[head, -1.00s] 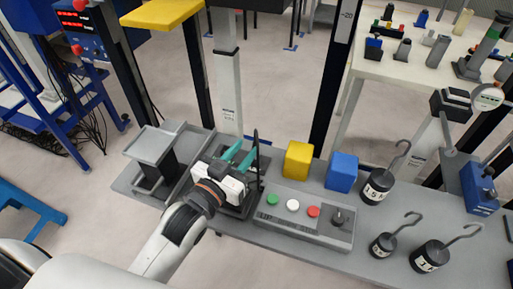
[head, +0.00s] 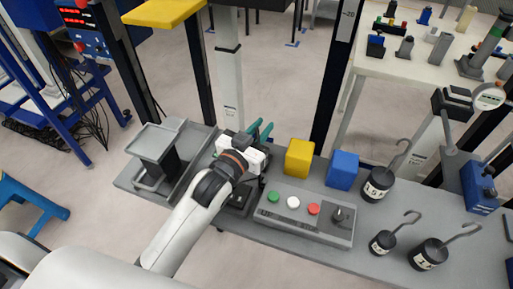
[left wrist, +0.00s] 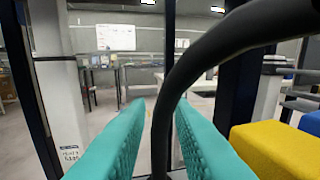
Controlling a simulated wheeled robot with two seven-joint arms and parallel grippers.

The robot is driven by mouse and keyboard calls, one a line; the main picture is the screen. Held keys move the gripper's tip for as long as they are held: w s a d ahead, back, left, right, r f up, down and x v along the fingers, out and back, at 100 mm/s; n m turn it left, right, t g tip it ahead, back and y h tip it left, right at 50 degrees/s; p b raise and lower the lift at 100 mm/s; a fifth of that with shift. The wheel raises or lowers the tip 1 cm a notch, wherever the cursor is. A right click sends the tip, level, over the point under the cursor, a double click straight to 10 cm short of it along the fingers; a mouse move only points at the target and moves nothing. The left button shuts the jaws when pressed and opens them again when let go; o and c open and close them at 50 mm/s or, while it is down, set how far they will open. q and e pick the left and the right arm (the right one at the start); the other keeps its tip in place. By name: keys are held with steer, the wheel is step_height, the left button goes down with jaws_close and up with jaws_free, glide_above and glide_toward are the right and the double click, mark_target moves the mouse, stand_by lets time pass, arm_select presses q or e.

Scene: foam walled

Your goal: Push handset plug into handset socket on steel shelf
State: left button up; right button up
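My left gripper (head: 262,131) is over the grey steel shelf (head: 378,268), just left of the yellow block. Its two teal fingers are apart, also in the left wrist view (left wrist: 160,105). A thick black cable (left wrist: 168,95) rises between the fingers there and curves to the upper right. I see a gap on both sides of the cable low down. A dark base (head: 240,200) sits on the shelf, partly covered by my left wrist. I cannot make out the handset plug or the socket. My right gripper is not in view.
Beside the gripper are a yellow block (head: 299,158), a blue block (head: 342,170) and a button panel (head: 305,215). A grey stand (head: 155,146) is at the left. Several hooked weights (head: 378,184) stand at the right. A black post (head: 333,80) rises behind the shelf.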

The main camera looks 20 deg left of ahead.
arm_select(q)
jaws_close()
steer(key=shift+r, duration=0.1)
